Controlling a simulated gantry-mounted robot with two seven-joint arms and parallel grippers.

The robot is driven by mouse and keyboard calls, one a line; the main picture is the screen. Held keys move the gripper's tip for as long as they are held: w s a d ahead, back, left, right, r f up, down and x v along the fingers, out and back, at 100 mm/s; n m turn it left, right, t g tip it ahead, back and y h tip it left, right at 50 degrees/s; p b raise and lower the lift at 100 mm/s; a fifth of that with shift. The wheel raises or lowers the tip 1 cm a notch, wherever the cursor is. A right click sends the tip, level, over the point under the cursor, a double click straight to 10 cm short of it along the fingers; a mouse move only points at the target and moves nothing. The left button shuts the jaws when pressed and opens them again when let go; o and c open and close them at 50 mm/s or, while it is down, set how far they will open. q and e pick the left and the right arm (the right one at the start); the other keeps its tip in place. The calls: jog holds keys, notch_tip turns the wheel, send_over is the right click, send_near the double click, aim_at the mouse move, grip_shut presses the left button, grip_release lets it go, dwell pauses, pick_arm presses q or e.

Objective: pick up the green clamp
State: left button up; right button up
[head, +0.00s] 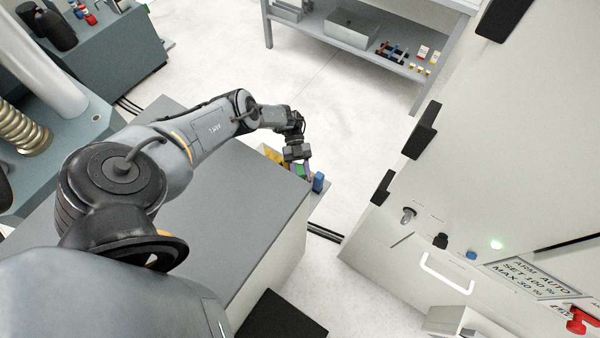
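A small green thing (300,171), which looks like the green clamp, is at the far right corner of the grey bench, partly hidden by my gripper. My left gripper (298,160) is right above it, pointing down. The fingers are too small and too covered to show whether they are open or touch the clamp. My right gripper is not in view.
A blue block (318,182) stands just right of the green thing, and a yellow item (273,156) lies to its left. The grey bench top (235,215) is otherwise bare. A white machine cabinet (480,170) stands across a floor gap at right.

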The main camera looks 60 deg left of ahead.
pick_arm(q)
jog(key=shift+c, duration=0.7)
jog(key=shift+r, duration=0.2)
